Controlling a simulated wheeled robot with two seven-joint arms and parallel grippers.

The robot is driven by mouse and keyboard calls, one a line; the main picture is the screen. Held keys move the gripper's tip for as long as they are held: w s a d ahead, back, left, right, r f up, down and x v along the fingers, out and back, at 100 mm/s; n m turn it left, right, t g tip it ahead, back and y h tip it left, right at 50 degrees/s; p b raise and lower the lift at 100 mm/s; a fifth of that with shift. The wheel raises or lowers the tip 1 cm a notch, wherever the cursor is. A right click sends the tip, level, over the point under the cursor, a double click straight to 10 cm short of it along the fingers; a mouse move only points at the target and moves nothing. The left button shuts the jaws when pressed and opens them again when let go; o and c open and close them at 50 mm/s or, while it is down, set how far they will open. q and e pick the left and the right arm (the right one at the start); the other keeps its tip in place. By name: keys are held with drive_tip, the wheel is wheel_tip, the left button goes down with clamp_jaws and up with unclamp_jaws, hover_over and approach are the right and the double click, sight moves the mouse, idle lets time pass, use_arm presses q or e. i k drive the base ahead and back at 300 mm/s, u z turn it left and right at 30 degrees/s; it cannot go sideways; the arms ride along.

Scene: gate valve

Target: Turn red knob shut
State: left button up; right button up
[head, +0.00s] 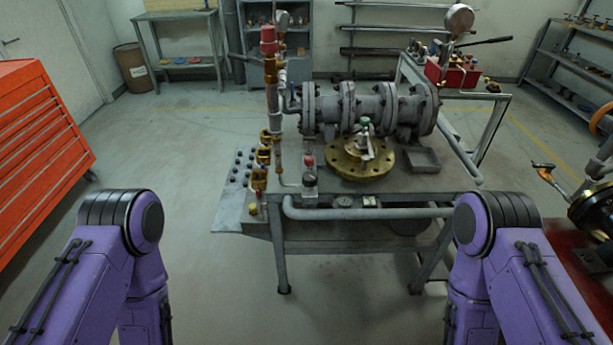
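A workbench (231,215) in front of me carries a grey flanged valve body (360,108) lying on its side. A small red knob (309,161) sits on top of a small fitting at the bench's front left. A larger red cap (268,34) tops the upright pipe at the left end of the valve body. I cannot tell which of these two is the task's knob, nor how far either is turned. Both purple arms show at the lower left and lower right, well short of the bench. Neither gripper is in the picture.
A brass flange (360,165) and a square grey tray (421,160) lie on the bench. A grey rail (370,212) runs along its front edge. An orange cabinet (38,150) stands at left. Red-based equipment (590,270) is at right. Floor between the arms is clear.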

sight(308, 160)
drive_tip(key=z, duration=0.2)
drive_tip(key=i, duration=0.5)
drive_tip(key=z, duration=0.8)
